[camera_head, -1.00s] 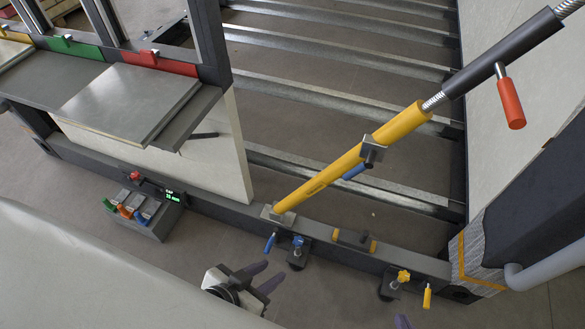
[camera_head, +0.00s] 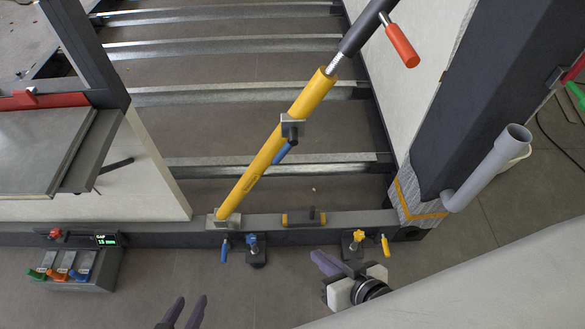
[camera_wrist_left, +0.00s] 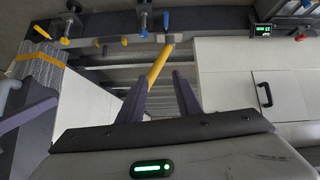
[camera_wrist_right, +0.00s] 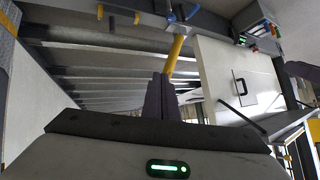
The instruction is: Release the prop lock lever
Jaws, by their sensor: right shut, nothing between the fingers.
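The prop is a yellow tube (camera_head: 275,145) with a dark upper sleeve, leaning from the floor beam up to the right. A blue lever (camera_head: 285,152), which looks like the lock lever, hangs from a grey collar (camera_head: 291,128) around the tube. In the left wrist view the tube (camera_wrist_left: 159,65) shows beyond the fingers; in the right wrist view its end (camera_wrist_right: 175,52) shows past the fingers. My left gripper (camera_head: 184,312) is open and empty at the bottom edge, apart from the prop. My right gripper (camera_head: 322,262) is shut and empty, below the beam and right of the prop's foot.
A red-orange crank handle (camera_head: 401,42) hangs from the upper sleeve. Blue (camera_head: 252,245) and yellow (camera_head: 355,243) clamps sit along the floor beam (camera_head: 350,222). A control box with coloured levers (camera_head: 75,268) stands left. A grey pipe (camera_head: 488,170) projects from the right post.

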